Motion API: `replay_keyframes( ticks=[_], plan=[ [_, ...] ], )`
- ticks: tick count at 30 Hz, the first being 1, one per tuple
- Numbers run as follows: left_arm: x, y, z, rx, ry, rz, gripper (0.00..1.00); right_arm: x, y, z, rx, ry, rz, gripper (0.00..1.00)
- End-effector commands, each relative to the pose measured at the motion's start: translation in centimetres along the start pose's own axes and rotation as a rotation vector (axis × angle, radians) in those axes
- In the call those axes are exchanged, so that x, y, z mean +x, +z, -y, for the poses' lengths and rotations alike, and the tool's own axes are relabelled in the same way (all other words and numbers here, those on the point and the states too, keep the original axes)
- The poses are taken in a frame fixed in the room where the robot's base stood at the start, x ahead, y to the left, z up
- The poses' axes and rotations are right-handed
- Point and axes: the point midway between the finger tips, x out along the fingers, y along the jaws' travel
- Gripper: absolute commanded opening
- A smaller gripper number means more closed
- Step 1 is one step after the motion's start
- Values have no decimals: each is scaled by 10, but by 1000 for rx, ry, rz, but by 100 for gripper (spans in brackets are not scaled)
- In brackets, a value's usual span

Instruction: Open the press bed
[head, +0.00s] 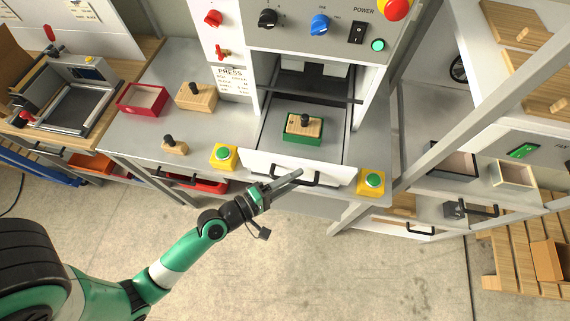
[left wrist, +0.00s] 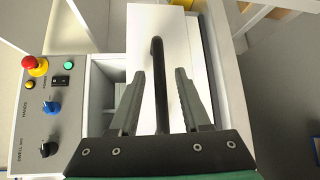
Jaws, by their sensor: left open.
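The press bed has a white front panel (head: 258,163) with a black bar handle (head: 312,183) at the front of the press. The handle also shows in the left wrist view (left wrist: 160,85), upright in the picture. My left gripper (head: 288,182) is at the handle, open. In the left wrist view its two fingers (left wrist: 161,75) lie on either side of the bar, with gaps to both. I cannot tell how deep the bar sits between them. A green-rimmed wooden block with a black knob (head: 304,127) rests on the bed. My right gripper is not in view.
Yellow boxes with green buttons stand left (head: 224,156) and right (head: 372,181) of the bed front. A red tray (head: 143,99) and knobbed wooden blocks (head: 197,97) lie on the left worktop. Open floor (head: 290,260) lies in front of the press.

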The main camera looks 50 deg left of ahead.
Motion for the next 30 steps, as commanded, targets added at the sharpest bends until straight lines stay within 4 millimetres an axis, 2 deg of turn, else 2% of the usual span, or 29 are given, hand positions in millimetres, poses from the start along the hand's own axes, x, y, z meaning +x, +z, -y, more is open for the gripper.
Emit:
replay_keyframes(
  ticks=[5, 8, 11, 18, 24, 30],
  plan=[
    [-3, 0, 1, 0, -1, -1, 47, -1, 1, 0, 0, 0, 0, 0],
    [-13, -1, 3, -1, -3, -1, 47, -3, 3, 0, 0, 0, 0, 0],
    [-33, -1, 4, -2, -2, -3, 47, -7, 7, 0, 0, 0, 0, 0],
    [-93, -3, 5, -4, 0, -11, 47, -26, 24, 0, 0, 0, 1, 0],
    [-111, -2, 2, -3, -2, -6, 47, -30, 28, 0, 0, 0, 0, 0],
    [-117, 0, 0, 0, 3, 0, 47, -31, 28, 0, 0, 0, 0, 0]
  ],
)
